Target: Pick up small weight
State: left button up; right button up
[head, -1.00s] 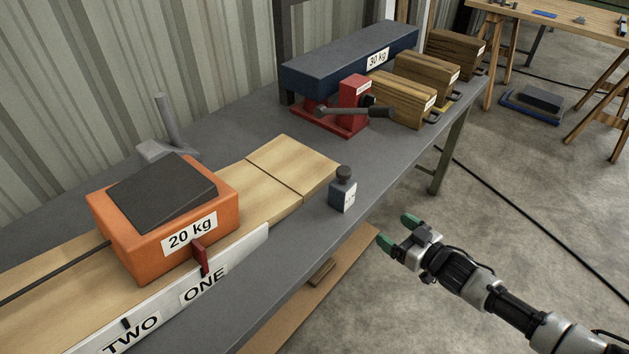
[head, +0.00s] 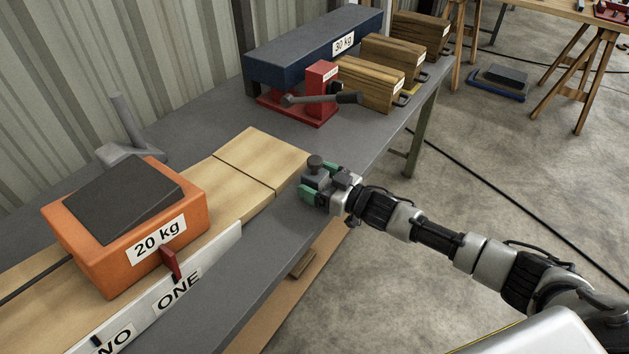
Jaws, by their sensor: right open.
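The small weight (head: 315,165) is a dark grey block with a round knob on top. It stands upright on the grey bench near its front edge, right of the wooden boards. My right gripper (head: 312,182) reaches in from the right with its green-padded fingers open, one on the near side and one on the far side of the weight. The gripper hides much of the weight's body, and I cannot tell whether the pads touch it. My left gripper does not show.
An orange 20 kg block (head: 130,235) with a dark slab on top sits on wooden boards (head: 262,160) at the left. A red clamp-like device (head: 318,92), a blue 30 kg beam (head: 315,48) and wooden blocks (head: 370,82) stand farther back. Open floor lies right of the bench (head: 262,268).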

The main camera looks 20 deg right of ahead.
jog(key=shift+w+a, duration=0.2)
jog(key=shift+w, duration=0.15)
jog(key=shift+c, duration=0.3)
jog(key=c, duration=1.3)
jog(key=shift+r, duration=0.15)
